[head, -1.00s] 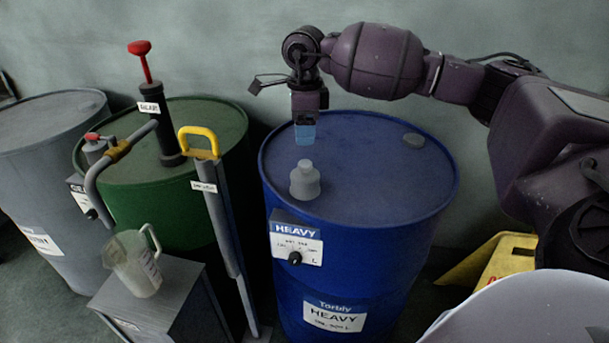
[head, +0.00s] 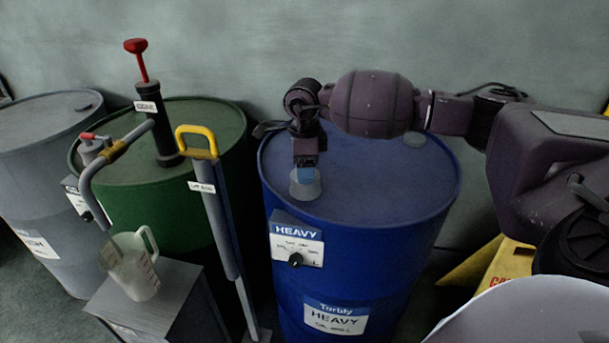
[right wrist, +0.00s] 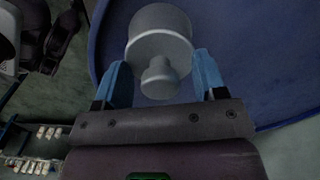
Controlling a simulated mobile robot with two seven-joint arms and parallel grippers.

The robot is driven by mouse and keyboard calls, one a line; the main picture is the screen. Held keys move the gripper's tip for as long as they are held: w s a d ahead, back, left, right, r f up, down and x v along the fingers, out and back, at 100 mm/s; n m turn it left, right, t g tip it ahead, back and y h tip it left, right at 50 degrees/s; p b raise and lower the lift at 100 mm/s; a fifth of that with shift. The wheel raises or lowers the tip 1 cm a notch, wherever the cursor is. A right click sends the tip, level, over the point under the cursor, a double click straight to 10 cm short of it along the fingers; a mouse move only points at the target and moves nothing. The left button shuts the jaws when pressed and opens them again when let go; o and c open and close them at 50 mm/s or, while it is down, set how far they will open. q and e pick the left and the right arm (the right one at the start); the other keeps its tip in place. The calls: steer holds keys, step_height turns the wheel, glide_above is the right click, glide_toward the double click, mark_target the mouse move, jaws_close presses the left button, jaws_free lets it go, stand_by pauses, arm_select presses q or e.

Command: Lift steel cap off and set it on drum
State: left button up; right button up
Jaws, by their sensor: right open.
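The steel cap (head: 305,186) is a grey stepped piece on the top of the blue drum (head: 370,190), near its front left rim. My right gripper (head: 305,173) is right over the cap and hides its upper part in the head view. In the right wrist view the cap (right wrist: 159,50) shows a wide body and a small knob, with the knob between the two blue fingertips of my right gripper (right wrist: 162,75). Gaps show on both sides of the knob, so the gripper is open around it. My left gripper is not in view.
A green drum (head: 215,125) with a red-handled pump (head: 145,90) stands to the left. A yellow-handled tool (head: 205,160) stands between the drums. A clear jug (head: 133,265) sits on a grey box (head: 165,305). The drum top right of the cap is mostly clear.

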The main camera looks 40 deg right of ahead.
steer(key=c, duration=1.1)
steer(key=shift+r, duration=0.1)
